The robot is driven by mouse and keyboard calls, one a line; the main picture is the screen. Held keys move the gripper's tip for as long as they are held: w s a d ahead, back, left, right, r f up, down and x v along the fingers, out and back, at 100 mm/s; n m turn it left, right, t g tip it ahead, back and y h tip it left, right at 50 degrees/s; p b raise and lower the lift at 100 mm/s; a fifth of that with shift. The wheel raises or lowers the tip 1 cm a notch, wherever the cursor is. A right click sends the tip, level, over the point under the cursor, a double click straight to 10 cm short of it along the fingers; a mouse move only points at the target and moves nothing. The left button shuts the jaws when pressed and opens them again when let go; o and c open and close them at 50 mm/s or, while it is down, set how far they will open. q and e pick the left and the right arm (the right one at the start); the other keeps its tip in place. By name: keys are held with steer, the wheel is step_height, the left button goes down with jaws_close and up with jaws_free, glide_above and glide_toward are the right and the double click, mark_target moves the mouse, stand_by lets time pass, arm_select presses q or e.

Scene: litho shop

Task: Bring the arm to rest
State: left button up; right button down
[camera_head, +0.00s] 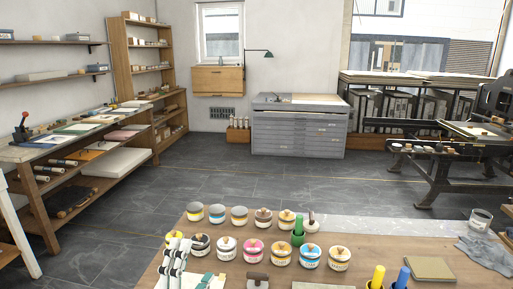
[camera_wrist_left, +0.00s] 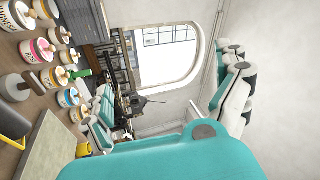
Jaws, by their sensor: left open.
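My left gripper (camera_head: 175,246) stands at the lower left of the head view, over the near left part of the wooden worktable (camera_head: 146,279). Its two white-and-teal fingers point upward and hold nothing. In the left wrist view the fingers of the left gripper (camera_wrist_left: 168,78) are spread wide, with the window and wall behind the gap. My right gripper does not show in either view.
Several ink cans (camera_head: 253,250) stand on the worktable beside my left gripper, with a green-handled tool (camera_head: 298,231), yellow (camera_head: 377,277) and blue (camera_head: 402,277) handles, and a pad (camera_head: 430,269). Grey floor (camera_head: 240,182) lies clear beyond; shelves (camera_head: 145,70) and drawers (camera_head: 300,128) line the walls.

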arm_select(q)
steer(key=s+a+f+n+g+y, duration=0.35)
steer(key=f+n, duration=0.25)
steer(key=f, duration=0.2)
steer(key=s+a+f+n+g+y, duration=0.35)
steer(key=a+f+n, duration=0.2)
steer(key=f, duration=0.25)
steer(key=s+f+n+g, duration=0.3)
steer(key=s+f+g, duration=0.25)
steer(key=s, duration=0.35)
steer(key=s+f+n+g, duration=0.2)
steer(key=s+f+g, duration=0.35)
steer(key=s, duration=0.35)
step_height(320, 180, down, 28)
steer(key=s+r, duration=0.1)
steer(key=s, duration=0.1)
steer(key=s+a+f+g, duration=0.1)
steer(key=s+a+f, duration=0.1)
steer(key=s+f, duration=1.3)
steer(key=shift+f+h, duration=0.15)
steer(key=shift+h, duration=0.15)
